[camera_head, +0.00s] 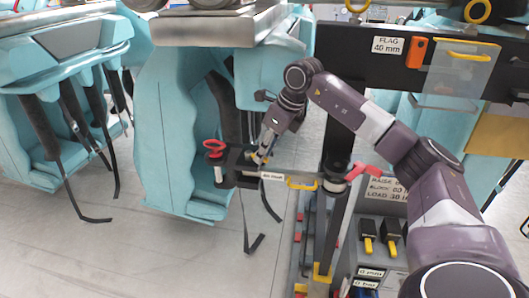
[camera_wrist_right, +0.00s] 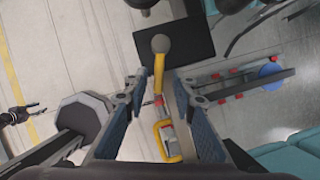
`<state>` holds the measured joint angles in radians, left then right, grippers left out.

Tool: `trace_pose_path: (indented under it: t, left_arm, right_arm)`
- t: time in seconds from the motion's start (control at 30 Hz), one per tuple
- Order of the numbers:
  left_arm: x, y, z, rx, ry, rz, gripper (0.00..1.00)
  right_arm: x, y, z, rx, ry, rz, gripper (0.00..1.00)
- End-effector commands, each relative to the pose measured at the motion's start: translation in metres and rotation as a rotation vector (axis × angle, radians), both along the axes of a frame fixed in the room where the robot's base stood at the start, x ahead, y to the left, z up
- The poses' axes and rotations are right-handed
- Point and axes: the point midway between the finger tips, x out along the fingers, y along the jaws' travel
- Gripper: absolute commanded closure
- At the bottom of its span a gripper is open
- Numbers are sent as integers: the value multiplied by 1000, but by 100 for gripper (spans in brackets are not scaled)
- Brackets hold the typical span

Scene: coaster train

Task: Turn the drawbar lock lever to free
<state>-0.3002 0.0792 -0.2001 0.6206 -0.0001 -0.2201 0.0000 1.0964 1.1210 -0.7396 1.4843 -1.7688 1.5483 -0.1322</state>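A yellow lever with a grey ball knob (camera_wrist_right: 159,62) shows in the right wrist view, in front of a dark plate. My right gripper (camera_wrist_right: 157,84) is open, with one finger on each side of the yellow lever and gaps to both. In the head view my right gripper (camera_head: 262,154) reaches down to the black drawbar (camera_head: 238,179), which hides the lever's details there. I cannot read a lock position from the lever. A dark shape with two thin prongs (camera_wrist_right: 22,115) at the wrist view's left edge may be my left gripper; its state is unclear.
A red loop handle (camera_head: 214,148) stands at the drawbar's left end. A yellow handle (camera_head: 302,185) and red lever (camera_head: 362,171) lie to the right, near a dark post. Teal seats (camera_head: 180,130) with hanging straps stand behind. Open floor (camera_head: 110,255) lies at lower left.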

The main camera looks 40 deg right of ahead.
Motion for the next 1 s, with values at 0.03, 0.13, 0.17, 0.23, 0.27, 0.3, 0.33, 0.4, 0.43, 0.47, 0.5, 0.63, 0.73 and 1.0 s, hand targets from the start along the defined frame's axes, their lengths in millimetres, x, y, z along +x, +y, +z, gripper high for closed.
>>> trace_pose_path:
  t: [0.03,0.13,0.17,0.23,0.27,0.3,0.33,0.4,0.43,0.47,0.5,0.63,0.73,1.0]
  left_arm:
    - [0,0,0,0,0,0,60]
    - [0,0,0,0,0,0,60]
    - [0,0,0,0,0,0,60]
    - [0,2,0,2,1,-1,60]
    - [0,3,0,4,0,-1,60]
    - [-1,4,0,4,0,-1,60]
    - [0,3,0,4,0,0,60]
    - [0,3,0,3,0,0,60]
    - [0,3,0,3,0,0,60]
    - [0,2,0,2,1,0,60]
    - [0,2,0,2,1,0,60]
    - [0,1,0,2,1,0,60]
    - [0,1,0,1,1,0,60]
    - [0,1,0,1,0,0,60]
  right_arm:
    - [0,0,0,0,1,0,73]
    - [0,0,-1,0,2,0,73]
    - [0,0,-1,0,2,-1,73]
    - [-1,0,-1,0,2,-1,73]
    - [-1,0,0,0,2,-1,73]
    - [-1,0,1,0,2,-1,73]
    - [-2,0,3,1,1,-1,73]
    - [-4,-2,11,0,-1,-1,73]
    - [-5,-2,15,0,-1,-1,73]
    - [-7,-3,20,0,-1,-1,73]
    - [-10,-4,27,1,-3,-1,73]
    - [-20,-8,54,1,-4,-2,73]
    - [-28,-11,73,1,-2,-2,73]
    - [-41,-16,106,0,0,-1,73]
